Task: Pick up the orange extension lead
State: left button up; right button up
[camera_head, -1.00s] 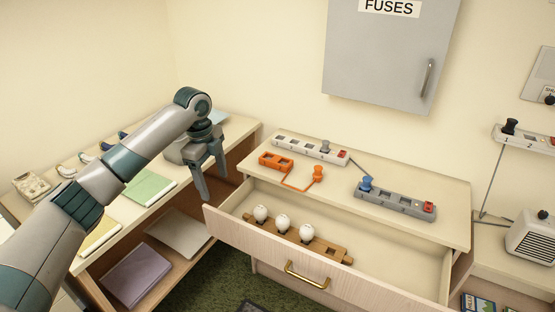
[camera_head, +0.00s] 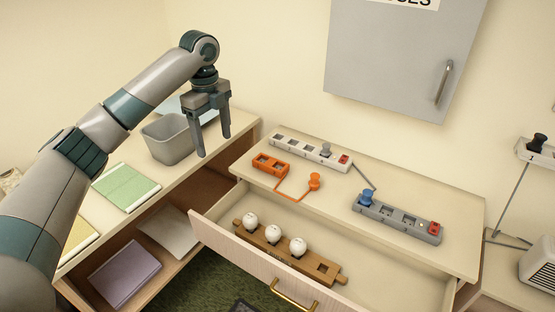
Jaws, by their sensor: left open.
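The orange extension lead (camera_head: 271,165) lies on top of the cabinet (camera_head: 424,254), near its left end. It has an orange socket block, a cord, and an orange plug (camera_head: 314,181) to the right of the block. My left gripper (camera_head: 214,145) is open and empty, pointing down. It is up and to the left of the lead in the picture, apart from it. My right gripper is not in view.
A white power strip (camera_head: 300,148) lies behind the lead, and a grey strip (camera_head: 400,219) with a blue plug lies to the right. The drawer (camera_head: 225,231) below stands open, holding a wooden rack with bulbs. A grey bin (camera_head: 168,140) stands on the left shelf unit.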

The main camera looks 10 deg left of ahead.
aim_at(271, 165)
jog(key=i+l, duration=0.2)
jog(key=i, duration=0.2)
jog(key=i+l, duration=0.25)
jog(key=i, duration=0.2)
